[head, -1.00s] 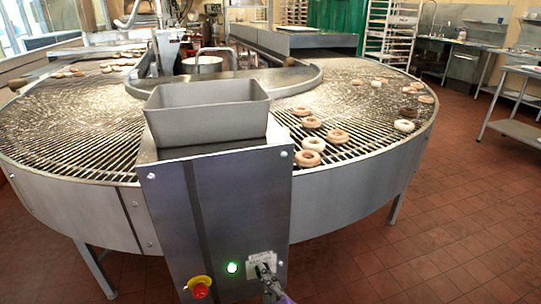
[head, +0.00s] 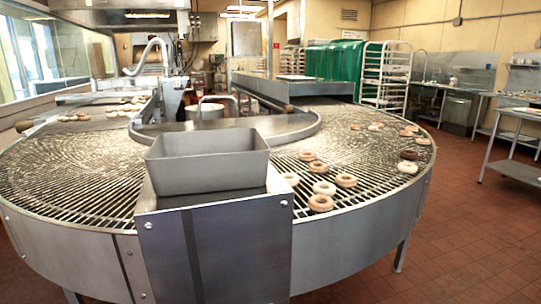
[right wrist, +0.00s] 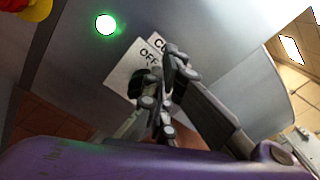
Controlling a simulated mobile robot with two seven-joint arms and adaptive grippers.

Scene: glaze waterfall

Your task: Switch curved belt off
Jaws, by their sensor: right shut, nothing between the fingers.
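The curved belt (head: 75,170) is a round wire conveyor with a steel side wall, carrying several donuts (head: 320,203) on its right part. The grey control box (head: 215,250) stands at its front; its lower panel is below the head view. In the right wrist view, a white label (right wrist: 130,68) partly reads "OFF" beside a lit green lamp (right wrist: 106,23). My right gripper (right wrist: 172,75) is shut and empty in front of the label. It hides most of the switch, so the switch's position and any contact are unclear. My left gripper is out of view.
A red and yellow button (right wrist: 36,8) sits at the right wrist view's upper left corner. A steel bin (head: 207,165) rests on top of the box. A steel table (head: 520,165) stands at the right, with open tiled floor (head: 465,235) before it.

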